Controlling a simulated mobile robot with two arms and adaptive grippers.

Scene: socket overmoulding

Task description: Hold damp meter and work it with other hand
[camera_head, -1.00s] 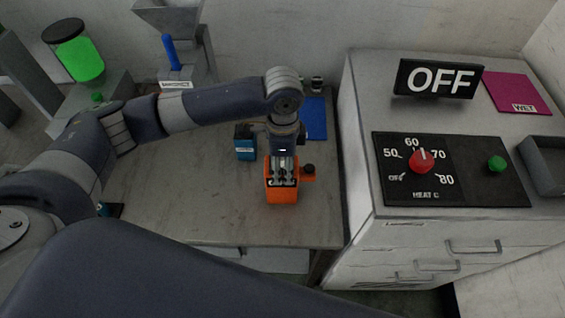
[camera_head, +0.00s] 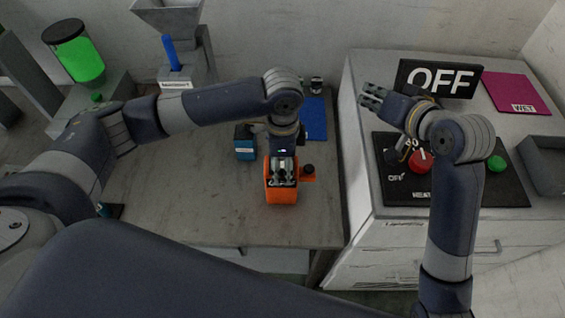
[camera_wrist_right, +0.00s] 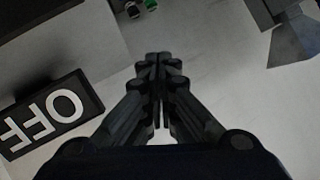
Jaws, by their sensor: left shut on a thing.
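The damp meter, which I take to be the orange box (camera_head: 283,195) with a dark knob (camera_head: 309,169) on an orange tab at its right, is upright over the wooden table. My left gripper (camera_head: 282,176) comes down from above and is shut on it. I cannot tell whether its base touches the table. My right gripper (camera_head: 370,96) is to the right of the meter and apart from it, raised in front of the OFF sign. The right wrist view shows its fingers (camera_wrist_right: 158,62) together with nothing between them.
The heater cabinet with its red dial (camera_head: 420,162) and green button (camera_head: 496,163) is under my right arm. The OFF sign (camera_head: 438,78) stands behind. A blue box (camera_head: 244,146) and a blue mat (camera_head: 314,120) lie near the meter. A hopper (camera_head: 172,18) stands at the back.

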